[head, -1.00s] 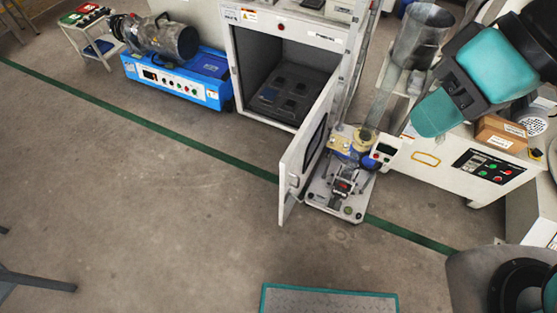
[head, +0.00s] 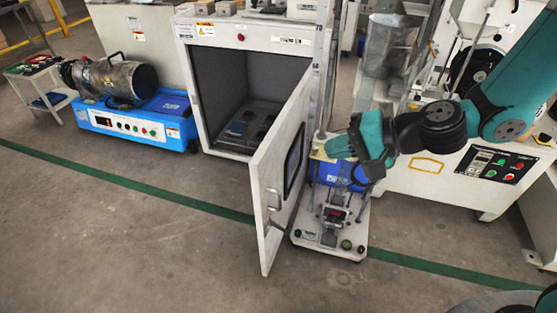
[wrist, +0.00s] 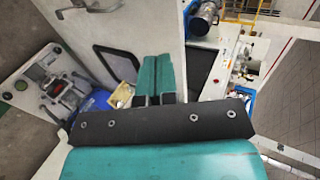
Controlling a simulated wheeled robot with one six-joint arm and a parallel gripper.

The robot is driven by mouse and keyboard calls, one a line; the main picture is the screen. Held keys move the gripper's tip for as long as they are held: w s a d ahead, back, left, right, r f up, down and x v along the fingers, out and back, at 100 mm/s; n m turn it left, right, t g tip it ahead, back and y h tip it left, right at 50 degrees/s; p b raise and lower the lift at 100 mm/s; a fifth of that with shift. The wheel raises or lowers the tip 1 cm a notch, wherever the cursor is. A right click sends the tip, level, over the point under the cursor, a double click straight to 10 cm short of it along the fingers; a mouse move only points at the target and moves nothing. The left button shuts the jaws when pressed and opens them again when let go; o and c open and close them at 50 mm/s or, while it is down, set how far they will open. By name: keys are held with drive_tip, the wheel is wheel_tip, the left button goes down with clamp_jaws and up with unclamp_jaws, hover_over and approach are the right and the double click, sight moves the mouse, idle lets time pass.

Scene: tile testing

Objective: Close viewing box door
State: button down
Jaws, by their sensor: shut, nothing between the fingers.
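The viewing box (head: 255,40) is a white cabinet with a dark, open interior. Its white door (head: 272,185) is swung wide open toward the camera, hinged at the box's right side, with a dark window and a handle (head: 273,200) near its free edge. My gripper (head: 330,148) is on the right side of the open door, above the blue-and-white test device. In the wrist view, my gripper (wrist: 157,62) is shut and empty, its teal fingers pointing toward the door (wrist: 125,25) beside the dark window. I cannot tell whether the fingers touch the door.
The test device (head: 335,235) stands on the floor right behind the door, close under my gripper. A blue machine (head: 135,120) with a motor stands left of the box. A white control cabinet (head: 420,185) stands at the right. The floor in front (head: 130,240) is clear.

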drive_tip(key=b, duration=0.2)
approach(266, 153)
wheel_tip(266, 153, down, 4)
drive_tip(key=a, duration=0.2)
drive_tip(key=w+a, duration=0.2)
drive_tip(key=a, duration=0.1)
drive_tip(key=shift+w+a+r+b, duration=0.1)
drive_tip(key=shift+w+a+b, duration=0.1)
drive_tip(key=shift+a+b, duration=0.1)
